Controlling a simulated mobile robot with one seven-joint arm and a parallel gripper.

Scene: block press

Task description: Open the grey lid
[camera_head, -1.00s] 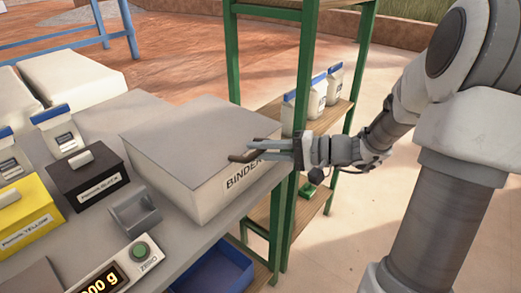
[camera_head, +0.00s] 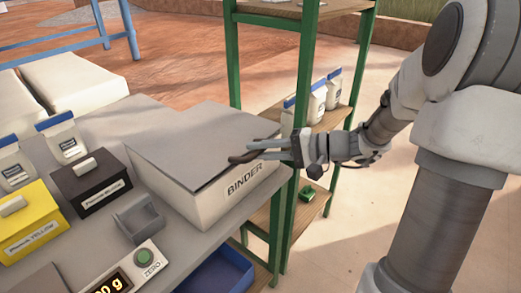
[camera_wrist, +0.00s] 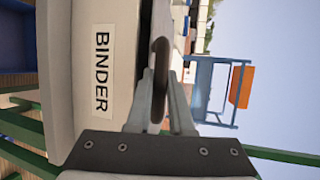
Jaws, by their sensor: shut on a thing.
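The grey lid (camera_head: 205,137) covers the top of the white box labelled BINDER (camera_head: 232,190). A thin dark line shows under the lid's front edge, and I cannot tell for sure whether that edge is raised. My gripper (camera_head: 264,149) reaches in from the right at the lid's front edge. It is shut on the dark lid handle (camera_head: 242,158). In the wrist view the handle (camera_wrist: 159,75) stands between the two fingers of my gripper (camera_wrist: 162,98), beside the box's front wall (camera_wrist: 65,85). The fingers hide part of the handle.
Black (camera_head: 90,184) and yellow (camera_head: 27,220) pigment boxes, a grey scoop (camera_head: 137,217) and a scale (camera_head: 125,278) sit left of the box. A green-framed shelf (camera_head: 290,190) with white cartons stands close behind my gripper. A blue bin (camera_head: 220,275) is below the bench edge.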

